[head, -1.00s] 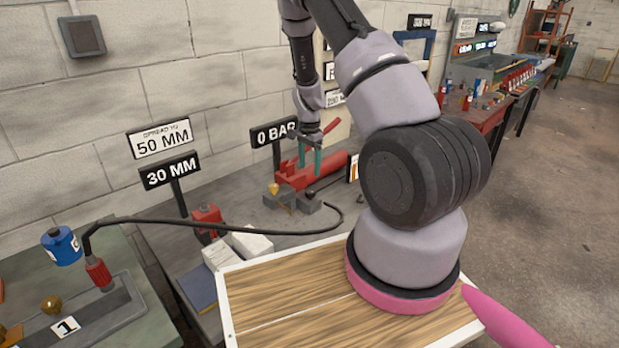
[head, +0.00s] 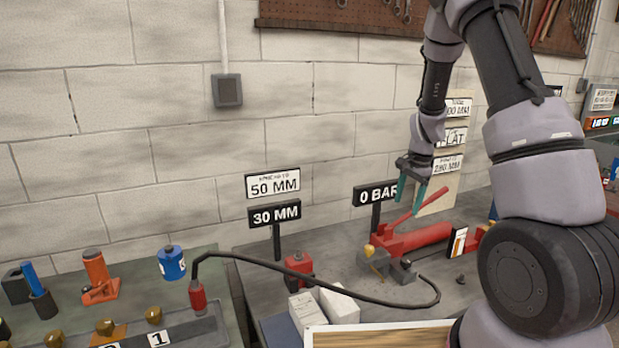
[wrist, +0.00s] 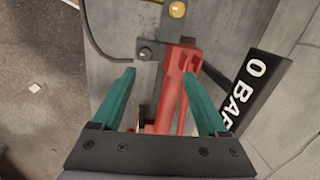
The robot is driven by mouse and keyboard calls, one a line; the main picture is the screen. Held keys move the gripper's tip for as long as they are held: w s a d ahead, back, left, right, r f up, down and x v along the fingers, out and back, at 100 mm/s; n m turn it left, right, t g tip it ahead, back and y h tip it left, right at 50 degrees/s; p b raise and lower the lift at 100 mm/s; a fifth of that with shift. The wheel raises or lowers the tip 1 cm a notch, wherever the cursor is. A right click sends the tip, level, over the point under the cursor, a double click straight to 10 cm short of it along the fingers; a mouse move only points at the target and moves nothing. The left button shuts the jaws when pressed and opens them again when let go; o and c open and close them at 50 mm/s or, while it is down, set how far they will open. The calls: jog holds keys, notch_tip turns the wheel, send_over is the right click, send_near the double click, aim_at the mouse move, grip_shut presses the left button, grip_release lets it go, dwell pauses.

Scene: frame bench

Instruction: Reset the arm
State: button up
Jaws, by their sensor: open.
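My gripper (head: 411,190) hangs from my raised arm above the bench, with its teal fingers pointing down. In the wrist view, the two fingers of my gripper (wrist: 160,98) stand wide apart with nothing between their tips. A red pump (head: 415,240) with a red lever lies on the bench below and behind the fingers. It also shows in the wrist view, where the red pump (wrist: 178,85) lies under the right finger, apart from it as far as I can tell.
The "0 BAR" sign (head: 376,196) stands close left of my gripper. A "30 MM" sign (head: 275,213), a red block (head: 299,268) and white blocks (head: 340,305) stand further left. A black hose (head: 330,294) loops across the bench. The wall (head: 180,130) rises behind.

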jog(key=s+a+r+n+t, duration=0.1)
jog(key=s+r, duration=0.3)
jog(key=r, duration=0.3)
jog(key=s+a+r+n+t+y, duration=0.1)
jog(key=s+a+r+n, duration=0.15)
jog(key=r, duration=0.55)
jog(key=s+a+r+n+t, duration=0.1)
jog(key=s+r, duration=0.3)
jog(key=r, duration=0.3)
jog(key=s+a+r+n+t, duration=0.1)
jog(key=s+r, duration=0.3)
jog(key=s, duration=0.4)
jog(key=s+r+n+t, duration=0.2)
jog(key=s+r, duration=0.2)
jog(key=s, duration=0.4)
jog(key=shift+s+a+n, duration=0.3)
jog(key=shift+a+n, duration=0.05)
